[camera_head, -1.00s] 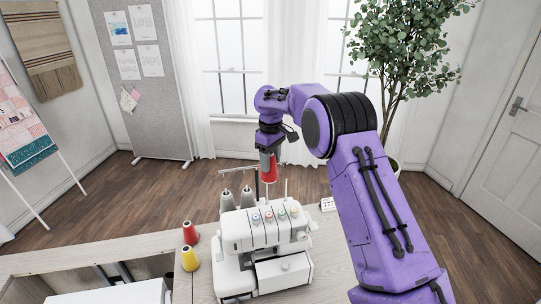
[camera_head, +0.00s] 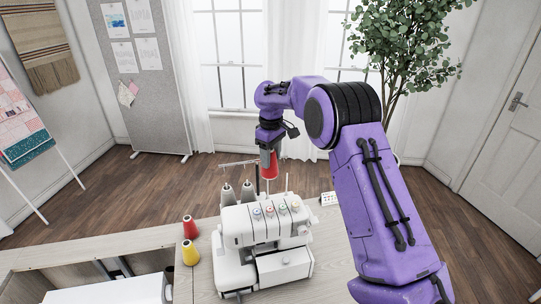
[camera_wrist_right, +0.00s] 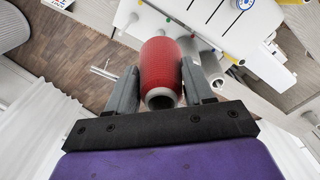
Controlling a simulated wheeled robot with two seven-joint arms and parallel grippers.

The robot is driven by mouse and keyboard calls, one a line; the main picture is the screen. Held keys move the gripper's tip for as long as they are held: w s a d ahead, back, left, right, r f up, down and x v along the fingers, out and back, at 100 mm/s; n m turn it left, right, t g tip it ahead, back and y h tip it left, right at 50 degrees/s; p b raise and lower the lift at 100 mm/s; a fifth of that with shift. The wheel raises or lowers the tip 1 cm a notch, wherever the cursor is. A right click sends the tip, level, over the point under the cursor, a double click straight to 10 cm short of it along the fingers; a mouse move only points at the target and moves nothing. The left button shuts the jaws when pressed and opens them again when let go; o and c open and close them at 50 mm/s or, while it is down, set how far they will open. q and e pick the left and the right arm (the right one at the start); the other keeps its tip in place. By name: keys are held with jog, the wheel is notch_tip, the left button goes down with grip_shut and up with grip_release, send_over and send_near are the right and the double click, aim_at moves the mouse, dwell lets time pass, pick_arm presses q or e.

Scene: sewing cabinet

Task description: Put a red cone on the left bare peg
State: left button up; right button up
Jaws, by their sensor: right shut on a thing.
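My right gripper (camera_head: 268,152) is shut on a red cone (camera_head: 270,168) and holds it upright above the back of the white sewing machine (camera_head: 265,228). In the right wrist view the red cone (camera_wrist_right: 160,65) sits between the two grey fingers (camera_wrist_right: 160,92). Two grey cones (camera_head: 228,195) stand on the left pegs of the machine. A thin bare peg (camera_head: 287,183) shows right of the held cone. The left bare peg is hard to make out below the held cone. My left gripper is not in view.
A second red cone (camera_head: 190,228) and a yellow cone (camera_head: 190,253) stand on the table left of the machine. A thread guide stand (camera_head: 238,163) rises behind the grey cones, close to the held cone.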

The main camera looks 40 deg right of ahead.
aim_at(269, 177)
jog(key=shift+w+f, duration=0.1)
jog(key=shift+f, duration=0.05)
jog(key=shift+w, duration=0.4)
dwell(0.4)
jog(key=shift+f+b, duration=1.2)
jog(key=shift+f, duration=3.25)
jog(key=shift+r+p, duration=0.1)
jog(key=shift+p, duration=0.6)
jog(key=shift+f, duration=0.55)
